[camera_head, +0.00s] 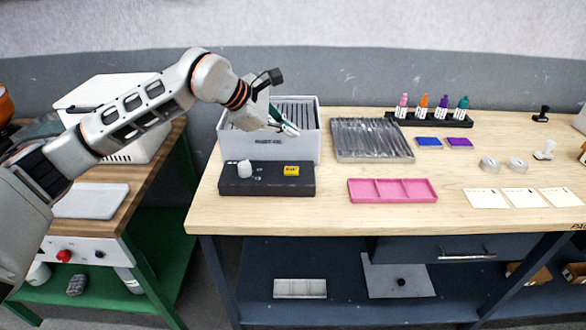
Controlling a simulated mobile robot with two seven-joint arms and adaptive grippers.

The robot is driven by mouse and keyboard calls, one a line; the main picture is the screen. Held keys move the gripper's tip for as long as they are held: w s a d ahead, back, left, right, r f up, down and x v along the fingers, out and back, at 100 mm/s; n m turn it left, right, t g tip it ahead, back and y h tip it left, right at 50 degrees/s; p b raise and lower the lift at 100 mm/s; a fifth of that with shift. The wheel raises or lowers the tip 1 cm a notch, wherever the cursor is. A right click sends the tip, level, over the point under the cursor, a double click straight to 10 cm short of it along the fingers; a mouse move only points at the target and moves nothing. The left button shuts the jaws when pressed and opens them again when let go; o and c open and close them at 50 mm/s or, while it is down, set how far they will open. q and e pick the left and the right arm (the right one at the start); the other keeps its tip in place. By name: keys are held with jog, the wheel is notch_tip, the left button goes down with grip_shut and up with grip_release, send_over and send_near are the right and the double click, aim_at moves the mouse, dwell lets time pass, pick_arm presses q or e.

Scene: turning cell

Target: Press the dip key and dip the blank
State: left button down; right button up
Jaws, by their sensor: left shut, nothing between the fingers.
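A black control box (266,188) sits at the front left of the wooden bench. It has a yellow labelled key (291,170) on its right half and a white round piece (245,168) on its left half. The lettering is too small to read, and I cannot tell which piece is the dip key or the blank. My left gripper (288,128) is shut and empty, above the open grey bin (268,148) behind the control box. Its dark fingers point down and right. The gripper hides part of the bin's inside. My right gripper is not in view.
A grey ribbed tray (372,158) and a pink three-part tray (392,201) lie right of the bin. A black rack (430,121) holds several coloured bottles. Blue (428,142) and purple (459,143) pads and white cards (523,198) lie farther right.

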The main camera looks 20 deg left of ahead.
aim_at(289, 170)
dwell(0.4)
pick_arm(q)
notch_tip(289, 170, down, 8)
jog(key=b, duration=0.5)
jog(key=shift+f, duration=0.4)
dwell(0.7)
jog(key=shift+f, duration=0.15)
dwell(0.3)
jog(key=shift+f+b, duration=0.3)
